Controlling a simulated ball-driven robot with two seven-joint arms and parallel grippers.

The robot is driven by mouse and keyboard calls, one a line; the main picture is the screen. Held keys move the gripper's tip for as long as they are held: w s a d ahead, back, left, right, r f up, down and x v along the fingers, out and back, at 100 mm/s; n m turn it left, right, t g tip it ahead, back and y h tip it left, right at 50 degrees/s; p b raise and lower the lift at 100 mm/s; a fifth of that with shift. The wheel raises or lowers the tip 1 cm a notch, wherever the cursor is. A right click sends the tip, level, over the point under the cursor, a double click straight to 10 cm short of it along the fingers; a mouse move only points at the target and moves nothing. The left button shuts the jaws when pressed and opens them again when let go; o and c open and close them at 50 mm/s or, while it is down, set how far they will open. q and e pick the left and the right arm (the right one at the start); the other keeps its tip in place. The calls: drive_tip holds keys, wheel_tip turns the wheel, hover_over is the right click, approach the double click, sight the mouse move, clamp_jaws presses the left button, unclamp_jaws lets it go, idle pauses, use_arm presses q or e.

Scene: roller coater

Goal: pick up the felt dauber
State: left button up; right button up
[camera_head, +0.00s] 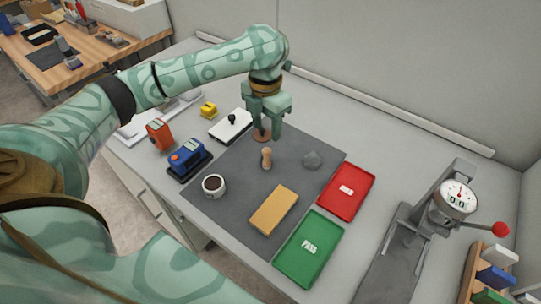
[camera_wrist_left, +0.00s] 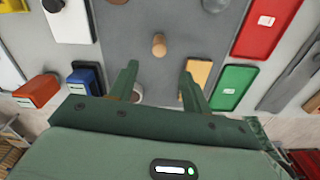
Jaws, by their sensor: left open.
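A small upright wooden peg-like piece with a rounded top, which I take for the felt dauber (camera_head: 266,158), stands on the dark grey mat (camera_head: 222,165). It also shows in the left wrist view, ahead of and between my fingertips, as the wooden piece (camera_wrist_left: 158,45). My left gripper (camera_head: 265,132) points down over the back part of the mat, behind the dauber. It is open with nothing between its fingers, which also show in the wrist view (camera_wrist_left: 159,72). A flat brownish disc (camera_head: 261,136) lies beside the fingertips, partly hidden. My right gripper is not in view.
Near the dauber are a dark-filled white cup (camera_head: 213,186), a tan block (camera_head: 274,210) and a grey lump (camera_head: 312,159). Red (camera_head: 346,192) and green (camera_head: 309,249) trays lie right. Blue (camera_head: 190,160) and orange (camera_head: 159,134) devices stand left.

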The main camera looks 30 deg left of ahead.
use_arm(q)
drive_tip(key=b, duration=0.3)
hover_over(266, 162)
drive_tip(key=f, duration=0.5)
drive_tip(key=w+f, duration=0.1)
drive_tip(key=f, duration=0.2)
drive_tip(key=shift+a, duration=0.1)
drive_tip(key=shift+s+f, duration=0.1)
drive_tip(key=shift+f, duration=0.25)
wheel_tip(266, 162, down, 5)
drive_tip(key=shift+b, duration=1.25)
drive_tip(key=shift+r, duration=0.15)
drive_tip(key=shift+c, duration=0.7)
clamp_jaws()
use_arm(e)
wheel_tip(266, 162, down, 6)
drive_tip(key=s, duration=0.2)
